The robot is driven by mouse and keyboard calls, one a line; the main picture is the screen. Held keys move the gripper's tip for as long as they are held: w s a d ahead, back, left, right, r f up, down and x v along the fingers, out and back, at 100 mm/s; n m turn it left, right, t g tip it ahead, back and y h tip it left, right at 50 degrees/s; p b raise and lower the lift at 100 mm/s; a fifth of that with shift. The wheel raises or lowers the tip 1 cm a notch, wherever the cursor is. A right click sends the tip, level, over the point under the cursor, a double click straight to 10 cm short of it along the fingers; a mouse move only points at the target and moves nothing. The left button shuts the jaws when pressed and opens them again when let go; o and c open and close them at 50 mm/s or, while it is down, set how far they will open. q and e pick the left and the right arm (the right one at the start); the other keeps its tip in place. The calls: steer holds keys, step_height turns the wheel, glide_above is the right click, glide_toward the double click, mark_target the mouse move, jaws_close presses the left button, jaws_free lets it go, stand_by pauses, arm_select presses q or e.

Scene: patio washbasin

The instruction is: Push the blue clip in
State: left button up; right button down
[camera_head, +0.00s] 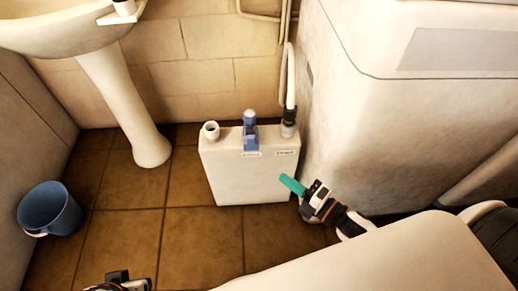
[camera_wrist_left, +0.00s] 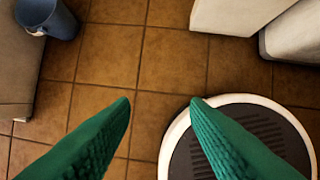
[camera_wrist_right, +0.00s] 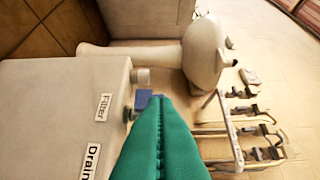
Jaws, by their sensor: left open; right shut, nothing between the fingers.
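The blue clip (camera_head: 250,133) sits on the top and front edge of a white box (camera_head: 240,178), above a small label, between two pipe openings. In the right wrist view the blue clip (camera_wrist_right: 143,99) shows partly behind my fingertips. My right gripper (camera_head: 284,178) is shut and empty, its green fingers in front of the box's right side in the head view; whether they touch the box cannot be told. The fingers also show in the right wrist view (camera_wrist_right: 160,102). My left gripper (camera_wrist_left: 161,101) is open and empty above the tiled floor.
A white hose (camera_head: 290,80) joins the box's right port; the left port (camera_head: 211,130) is open. A pedestal basin (camera_head: 120,95) stands left, a blue bucket (camera_head: 50,209) on the floor. A large white cabinet (camera_head: 400,130) stands close on the right.

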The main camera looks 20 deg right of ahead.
mark_target(258, 141)
arm_select(q)
steer(key=w+d+r+t+h+b, duration=0.1)
steer(key=w+d+r+t+b, duration=0.1)
steer(key=w+t, duration=0.4)
steer(key=shift+w+d+r+h, duration=0.3)
steer(key=shift+w+d+r, duration=0.5)
steer(key=shift+w, duration=1)
arm_select(e)
steer(key=shift+w+d+x, duration=0.25)
steer(key=shift+d+x, duration=0.15)
steer(key=shift+x, duration=1.75)
steer(key=shift+w+d+x, duration=0.2)
steer(key=shift+d+x, duration=0.25)
steer(key=shift+x, duration=1.65)
steer(key=shift+w+d+x, duration=0.25)
steer(key=shift+d+x, duration=0.15)
steer(key=shift+x, duration=1.75)
arm_select(q)
steer(key=shift+a+r, duration=0.15)
steer(key=shift+a, duration=0.05)
